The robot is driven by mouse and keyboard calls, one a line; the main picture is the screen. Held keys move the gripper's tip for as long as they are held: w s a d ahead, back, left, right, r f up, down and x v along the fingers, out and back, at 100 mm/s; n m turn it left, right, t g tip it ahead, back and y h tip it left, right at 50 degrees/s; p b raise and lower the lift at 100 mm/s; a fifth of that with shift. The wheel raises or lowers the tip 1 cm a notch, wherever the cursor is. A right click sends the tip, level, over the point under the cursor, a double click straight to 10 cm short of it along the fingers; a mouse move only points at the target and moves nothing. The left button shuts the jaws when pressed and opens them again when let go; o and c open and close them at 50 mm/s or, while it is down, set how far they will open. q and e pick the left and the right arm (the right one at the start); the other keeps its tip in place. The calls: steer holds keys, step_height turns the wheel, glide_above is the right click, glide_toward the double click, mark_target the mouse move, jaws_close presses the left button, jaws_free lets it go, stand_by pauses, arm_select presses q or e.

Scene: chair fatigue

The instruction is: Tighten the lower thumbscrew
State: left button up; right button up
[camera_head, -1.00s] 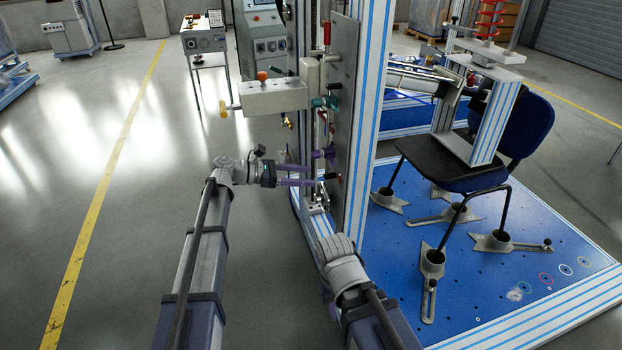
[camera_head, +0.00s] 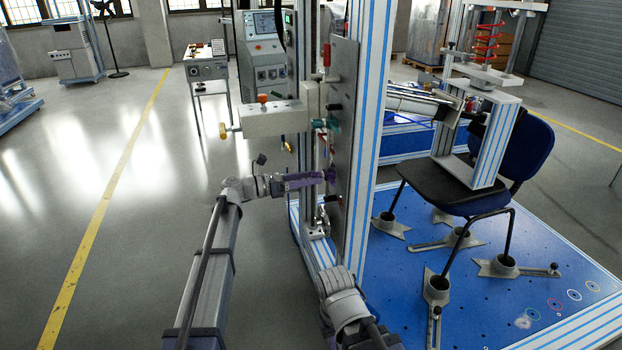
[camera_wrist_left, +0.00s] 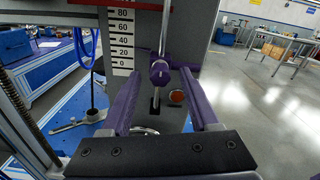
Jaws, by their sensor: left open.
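A purple thumbscrew (camera_head: 330,174) sticks out of the left face of the upright grey plate (camera_head: 345,120), below a teal knob (camera_head: 326,123).
A grey block (camera_head: 272,119) with a brass knob juts out left above my left gripper. A blue chair (camera_head: 460,180) stands on the blue base at right. The floor at left is clear.

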arm_select(q)
steer(key=shift+w+d, duration=0.1)
steer(key=shift+d, duration=0.25)
steer(key=shift+c, duration=0.2)
jaws_close()
